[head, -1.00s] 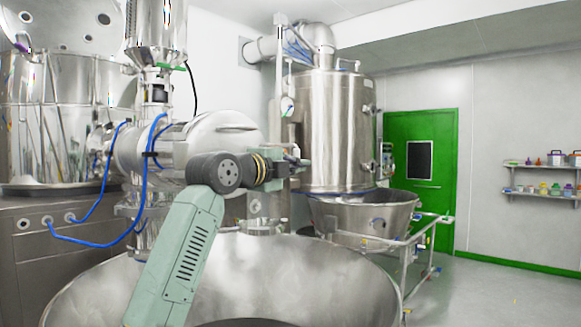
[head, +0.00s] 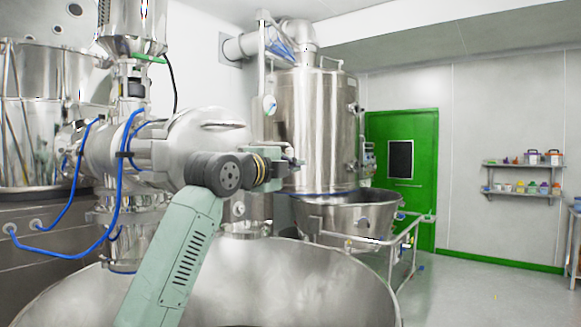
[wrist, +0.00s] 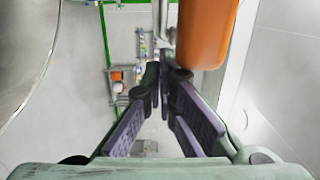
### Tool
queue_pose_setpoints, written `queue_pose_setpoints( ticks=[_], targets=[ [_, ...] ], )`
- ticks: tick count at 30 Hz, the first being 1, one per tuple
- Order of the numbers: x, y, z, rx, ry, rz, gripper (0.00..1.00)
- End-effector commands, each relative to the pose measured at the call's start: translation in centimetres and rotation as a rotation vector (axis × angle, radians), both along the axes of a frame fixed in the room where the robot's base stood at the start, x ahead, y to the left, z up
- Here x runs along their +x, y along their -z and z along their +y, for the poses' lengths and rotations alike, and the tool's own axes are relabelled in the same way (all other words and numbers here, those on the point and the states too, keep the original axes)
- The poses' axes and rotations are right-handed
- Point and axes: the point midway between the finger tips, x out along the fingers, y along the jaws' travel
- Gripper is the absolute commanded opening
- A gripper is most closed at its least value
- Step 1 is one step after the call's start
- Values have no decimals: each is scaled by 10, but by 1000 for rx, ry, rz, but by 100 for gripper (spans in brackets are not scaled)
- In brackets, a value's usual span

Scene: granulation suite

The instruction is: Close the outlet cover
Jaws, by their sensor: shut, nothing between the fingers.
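A rounded steel housing with a domed, open-looking end (head: 208,135) sits on the horizontal machine body at left centre in the head view. I cannot tell for sure whether this end is the outlet cover. My arm crosses in front of it. My gripper (head: 291,156) is small in the head view, just right of the housing, in front of the tall steel vessel. In the wrist view my gripper (wrist: 164,82) points away with its fingers shut and nothing between them. An orange rounded part (wrist: 206,32) is close beside the fingertips, at upper right; I cannot tell whether they touch.
A tall steel vessel (head: 318,120) stands behind, over a smaller bowl (head: 350,215) on a railed frame (head: 415,225). Blue hoses (head: 122,200) hang at left. The floor at right, before the green door (head: 402,165), is clear.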

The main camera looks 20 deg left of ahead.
Motion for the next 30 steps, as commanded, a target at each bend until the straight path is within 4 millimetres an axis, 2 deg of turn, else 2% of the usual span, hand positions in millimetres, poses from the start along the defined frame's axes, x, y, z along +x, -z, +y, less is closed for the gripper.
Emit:
queue_pose_setpoints(
  ticks=[8,14,18,21,30],
  targets=[
    [2,2,0,1,-10,1,0],
    [23,8,10,6,-163,3,0],
    [48,4,29,0,-287,0,0],
    [60,2,38,-1,-338,0,0],
    [67,0,48,0,-379,-1,0]
  ],
)
